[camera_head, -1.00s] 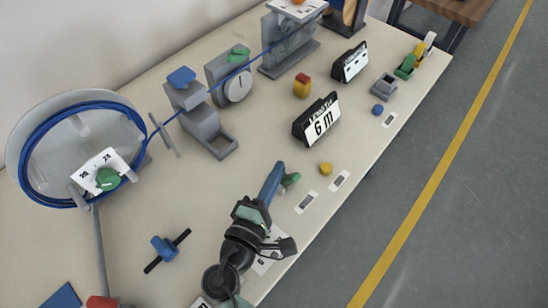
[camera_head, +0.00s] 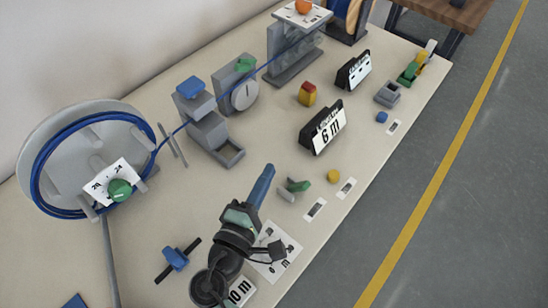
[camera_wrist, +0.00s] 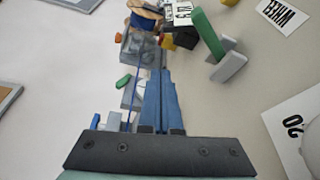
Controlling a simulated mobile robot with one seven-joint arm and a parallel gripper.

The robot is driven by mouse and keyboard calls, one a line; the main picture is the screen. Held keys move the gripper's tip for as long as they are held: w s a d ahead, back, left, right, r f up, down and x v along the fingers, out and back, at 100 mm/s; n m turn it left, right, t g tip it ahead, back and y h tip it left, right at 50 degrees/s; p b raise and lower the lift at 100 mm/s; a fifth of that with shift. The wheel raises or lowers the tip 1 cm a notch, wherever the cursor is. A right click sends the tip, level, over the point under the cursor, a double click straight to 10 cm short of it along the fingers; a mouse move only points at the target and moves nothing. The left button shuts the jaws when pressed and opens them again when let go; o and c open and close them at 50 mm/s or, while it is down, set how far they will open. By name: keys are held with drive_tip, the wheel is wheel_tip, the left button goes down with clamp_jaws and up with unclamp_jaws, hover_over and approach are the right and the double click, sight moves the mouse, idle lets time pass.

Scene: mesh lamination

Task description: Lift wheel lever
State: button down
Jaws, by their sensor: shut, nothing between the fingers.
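The lever (camera_head: 297,186) has a green handle and grey base. It sits on the table beside a label in the head view. In the wrist view the green-and-grey lever (camera_wrist: 212,37) is at upper right, near a card reading "WHEEL" (camera_wrist: 277,12). My gripper (camera_head: 270,168) has long blue fingers, close together and empty. It is to the left of the lever and appears apart from it. In the wrist view my gripper's fingertips (camera_wrist: 160,74) point up the picture, left of the lever. The height gap to the table cannot be told.
A blue-cable wheel (camera_head: 95,150) with a dial stands at left. A "6 m" display (camera_head: 328,132), a yellow button (camera_head: 334,176) and a blue clamp-like part (camera_head: 175,258) are nearby. Grey machines line the back.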

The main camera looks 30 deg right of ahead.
drive_tip(key=s+a, duration=0.2)
drive_tip(key=a, duration=0.1)
drive_tip(key=s+a+f+b, duration=0.1)
drive_tip(key=s+a, duration=0.1)
drive_tip(key=s, duration=0.1)
drive_tip(key=shift+a+f, duration=0.15)
drive_tip(key=shift+a, duration=0.25)
drive_tip(key=shift+s, duration=0.1)
